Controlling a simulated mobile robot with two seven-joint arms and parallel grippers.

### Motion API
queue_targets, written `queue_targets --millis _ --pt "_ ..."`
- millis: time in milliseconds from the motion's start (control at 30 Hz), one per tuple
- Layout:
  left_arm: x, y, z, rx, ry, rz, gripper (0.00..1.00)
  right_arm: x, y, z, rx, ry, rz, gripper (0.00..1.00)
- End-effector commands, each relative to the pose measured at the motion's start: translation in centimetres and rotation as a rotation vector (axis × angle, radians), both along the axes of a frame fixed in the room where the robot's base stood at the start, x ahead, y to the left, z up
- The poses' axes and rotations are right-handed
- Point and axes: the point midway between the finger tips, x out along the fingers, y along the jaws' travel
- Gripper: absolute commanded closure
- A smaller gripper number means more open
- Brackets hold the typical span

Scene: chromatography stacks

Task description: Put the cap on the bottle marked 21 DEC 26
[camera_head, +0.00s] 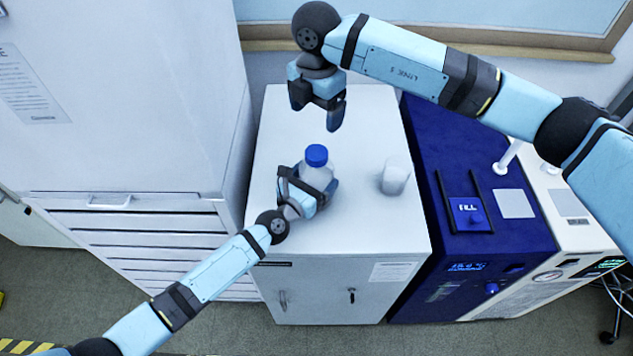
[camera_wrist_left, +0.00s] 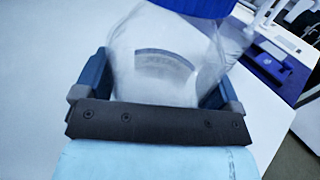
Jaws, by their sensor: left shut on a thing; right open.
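A clear bottle (camera_head: 318,174) with a blue cap (camera_head: 316,155) on its top stands on the white cabinet. My left gripper (camera_head: 308,191) is shut around the bottle's body. In the left wrist view the bottle (camera_wrist_left: 165,65) fills the space between the jaws, and the cap's lower edge (camera_wrist_left: 200,6) shows at the top. A label band on the bottle is too blurred to read. Whether the cap is screwed down cannot be told. My right gripper (camera_head: 335,118) is open and empty, above and behind the bottle, pointing down.
A white cup or beaker (camera_head: 394,177) stands on the cabinet top (camera_head: 355,225) to the right of the bottle. A dark blue machine (camera_head: 470,240) adjoins the cabinet on the right, and a tall white unit (camera_head: 120,100) is on the left. The cabinet's front area is clear.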

Motion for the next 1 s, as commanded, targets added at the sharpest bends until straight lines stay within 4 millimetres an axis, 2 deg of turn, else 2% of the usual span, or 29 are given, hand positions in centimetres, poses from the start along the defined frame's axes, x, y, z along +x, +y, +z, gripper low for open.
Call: queue_targets --millis 267,300,333,667,767,1000 --pt "0.0 0.0 0.0 0.001 0.000 0.000 0.77 0.0 0.0 0.1 0.000 0.000 0.000 0.16" --pt "0.0 0.0 0.0 0.001 0.000 0.000 0.04 0.0 0.0 0.1 0.000 0.000 0.000 0.16" --pt "0.0 0.0 0.0 0.001 0.000 0.000 0.00 0.0 0.0 0.1 0.000 0.000 0.000 0.16" --pt "-0.7 0.5 -0.1 0.000 0.001 0.001 0.00 0.0 0.0 0.0 0.000 0.000 0.000 0.16" --pt "-1.9 1.4 -0.2 -0.001 0.002 0.001 0.00 0.0 0.0 -0.1 0.000 0.000 0.000 0.16" --pt "-6.4 4.6 -0.3 0.002 0.002 0.001 0.00 0.0 0.0 -0.8 0.001 -0.001 0.000 0.16"
